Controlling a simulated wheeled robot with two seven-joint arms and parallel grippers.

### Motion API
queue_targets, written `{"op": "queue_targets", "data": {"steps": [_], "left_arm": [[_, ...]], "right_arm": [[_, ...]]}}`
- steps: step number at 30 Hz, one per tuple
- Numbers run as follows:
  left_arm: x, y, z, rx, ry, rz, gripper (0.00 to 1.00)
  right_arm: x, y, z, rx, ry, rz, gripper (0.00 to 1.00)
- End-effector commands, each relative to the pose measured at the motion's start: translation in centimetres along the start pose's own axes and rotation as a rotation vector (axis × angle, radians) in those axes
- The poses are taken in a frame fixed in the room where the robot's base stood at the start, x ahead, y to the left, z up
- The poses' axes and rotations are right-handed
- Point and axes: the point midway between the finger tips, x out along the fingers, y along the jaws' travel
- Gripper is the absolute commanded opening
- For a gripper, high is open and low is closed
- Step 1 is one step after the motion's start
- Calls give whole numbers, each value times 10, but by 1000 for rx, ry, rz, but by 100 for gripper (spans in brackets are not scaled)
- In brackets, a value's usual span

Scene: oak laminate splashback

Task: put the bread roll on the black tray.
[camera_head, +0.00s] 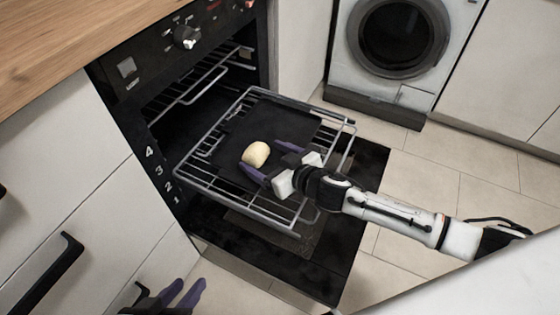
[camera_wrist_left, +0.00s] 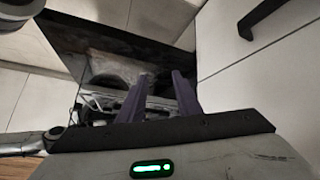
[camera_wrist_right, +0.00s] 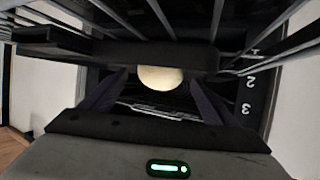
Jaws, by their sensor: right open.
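The bread roll (camera_head: 256,154) is small, rounded and pale yellow. It appears to rest on the black tray (camera_head: 270,118), which lies on the pulled-out oven rack. My right gripper (camera_head: 260,156) is open, its purple fingers reaching in from the right at either side of the roll. In the right wrist view the roll (camera_wrist_right: 160,78) shows between the spread fingers (camera_wrist_right: 157,78), partly hidden by a dark edge; I see no clear contact. My left gripper (camera_head: 191,282) is low at the bottom of the head view, open and empty, with a gap between its fingers (camera_wrist_left: 160,75).
The wire rack (camera_head: 340,120) stands out of the oven, above the open black oven door (camera_head: 368,170). The oven's control panel (camera_head: 150,60) and a wooden worktop (camera_head: 60,30) are at upper left. Drawers with black handles (camera_head: 55,270) are at left. A washing machine (camera_head: 350,75) stands behind.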

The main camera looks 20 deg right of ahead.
Motion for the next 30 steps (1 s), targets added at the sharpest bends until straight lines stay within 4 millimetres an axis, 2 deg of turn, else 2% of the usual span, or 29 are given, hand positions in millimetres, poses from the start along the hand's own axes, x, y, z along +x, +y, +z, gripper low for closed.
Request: {"op": "queue_targets", "data": {"steps": [1,6,12,18,30], "left_arm": [[-6,0,1,-10,2,-7,31],[-14,-4,-3,-28,39,-28,31],[-20,-7,-5,-38,70,-45,31],[-23,-8,-5,-42,82,-52,31],[-22,-8,-5,-43,84,-52,31]], "right_arm": [[-14,0,-3,0,-2,0,81],[-52,0,-2,0,-2,-1,81],[-85,0,-1,0,0,0,81],[-98,0,-2,-1,2,1,81],[-99,0,-1,-2,2,0,81]]}}
